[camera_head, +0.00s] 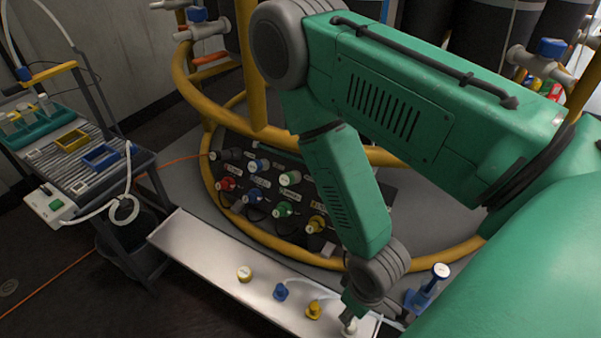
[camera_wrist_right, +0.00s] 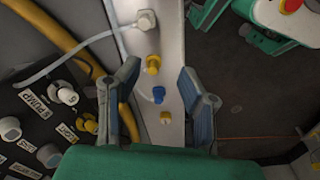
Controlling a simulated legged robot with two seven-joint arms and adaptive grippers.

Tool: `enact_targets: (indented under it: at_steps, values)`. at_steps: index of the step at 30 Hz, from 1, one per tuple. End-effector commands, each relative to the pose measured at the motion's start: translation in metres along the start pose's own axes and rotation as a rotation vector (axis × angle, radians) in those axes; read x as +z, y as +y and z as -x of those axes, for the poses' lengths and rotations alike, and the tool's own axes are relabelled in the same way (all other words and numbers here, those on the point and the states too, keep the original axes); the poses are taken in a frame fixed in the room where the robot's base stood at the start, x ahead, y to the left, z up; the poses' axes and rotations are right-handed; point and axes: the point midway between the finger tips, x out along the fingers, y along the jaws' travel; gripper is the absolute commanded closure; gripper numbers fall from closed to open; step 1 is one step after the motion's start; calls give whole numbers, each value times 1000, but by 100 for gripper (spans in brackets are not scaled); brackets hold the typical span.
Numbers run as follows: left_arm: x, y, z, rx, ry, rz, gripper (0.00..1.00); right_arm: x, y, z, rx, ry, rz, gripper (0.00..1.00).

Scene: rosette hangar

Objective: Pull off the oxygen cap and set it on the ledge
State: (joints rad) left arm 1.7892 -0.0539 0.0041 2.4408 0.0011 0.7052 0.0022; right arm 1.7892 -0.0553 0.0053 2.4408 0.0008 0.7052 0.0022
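The port panel (camera_head: 240,208) carries several coloured caps, among them a red cap (camera_head: 227,184), a blue cap (camera_head: 252,196), a green cap (camera_head: 283,209) and a yellow cap (camera_head: 317,225). Their labels are too small to tell which is oxygen. The pale ledge (camera_head: 200,240) runs in front of the panel. My right gripper (camera_wrist_right: 158,78) is open and empty above the ledge, apart from the panel caps. My left gripper is not in view.
On the ledge stand a loose-looking yellow cap (camera_head: 244,273), a blue fitting (camera_head: 281,291), a yellow fitting (camera_head: 313,310) and a white fitting (camera_head: 349,326) with a hose. A yellow rail (camera_head: 186,80) curves around the panel. A rack table (camera_head: 85,170) stands left.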

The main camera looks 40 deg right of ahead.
Motion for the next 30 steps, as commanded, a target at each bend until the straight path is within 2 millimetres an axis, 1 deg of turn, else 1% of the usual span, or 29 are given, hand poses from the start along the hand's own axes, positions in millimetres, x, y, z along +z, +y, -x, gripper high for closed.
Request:
enact_targets:
  at_steps: [4, 5, 6, 8, 11, 14, 15, 17, 18, 20, 21, 23, 24, 27, 30]
  values:
    - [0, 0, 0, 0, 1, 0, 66, 0, 0, 0, 0, 1, 0, 66]
    - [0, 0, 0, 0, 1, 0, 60, 0, 0, 0, 0, 1, 0, 55]
    - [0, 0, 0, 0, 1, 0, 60, -1, 0, 0, 2, 4, -4, 43]
    - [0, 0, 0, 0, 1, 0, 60, -6, 2, -3, 10, 20, -25, 43]
    - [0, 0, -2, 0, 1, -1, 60, -31, 9, -12, 44, 84, -116, 43]
    - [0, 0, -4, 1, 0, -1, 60, -80, 19, -25, 101, 209, -304, 43]
    - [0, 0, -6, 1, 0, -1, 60, -105, 24, -29, 124, 277, -404, 43]
    - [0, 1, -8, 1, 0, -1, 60, -146, 33, -33, 151, 396, -582, 43]
    - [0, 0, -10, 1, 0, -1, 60, -175, 39, -33, 163, 483, -714, 43]
    - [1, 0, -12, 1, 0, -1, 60, -216, 46, -30, 165, 619, -925, 43]
    - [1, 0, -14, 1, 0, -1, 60, -244, 52, -25, 157, 716, -1083, 43]
    - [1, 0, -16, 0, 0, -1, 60, -282, 59, -15, 125, 865, -1337, 43]
    - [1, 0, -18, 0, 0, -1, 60, -302, 62, -8, 95, 953, -1499, 43]
    - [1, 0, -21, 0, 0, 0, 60, -337, 68, 9, 4, 1131, -1869, 43]
    - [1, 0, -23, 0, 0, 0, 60, -357, 66, 21, -81, 1246, -2157, 43]
